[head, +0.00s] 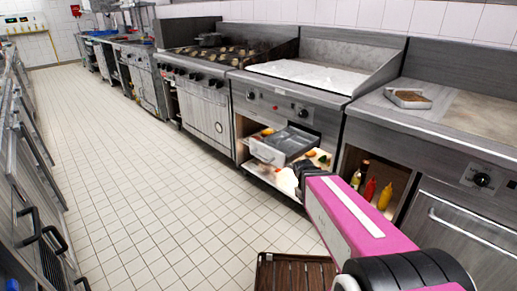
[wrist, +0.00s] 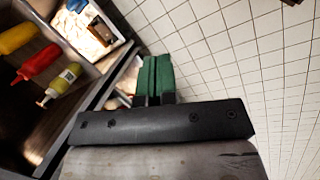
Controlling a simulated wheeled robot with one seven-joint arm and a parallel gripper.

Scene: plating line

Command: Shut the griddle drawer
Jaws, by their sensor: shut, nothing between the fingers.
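The griddle (head: 306,77) is a steel unit with a pale flat top and a control panel with knobs. Below its panel the griddle drawer (head: 266,153), a grey metal box, sticks out of the open bay, so it stands at least partly open. My gripper (head: 304,170) is in front of the bay, to the right of the drawer and apparently apart from it. In the wrist view its green fingers (wrist: 155,76) are together, with nothing between them, over the tiled floor. The drawer itself is not clear in the wrist view.
Food items lie on the shelf around the drawer. An open cubby to the right holds sauce bottles (head: 385,196), also in the wrist view (wrist: 38,62). A brown slatted crate (head: 294,273) stands on the floor. The tiled aisle (head: 160,200) to the left is clear.

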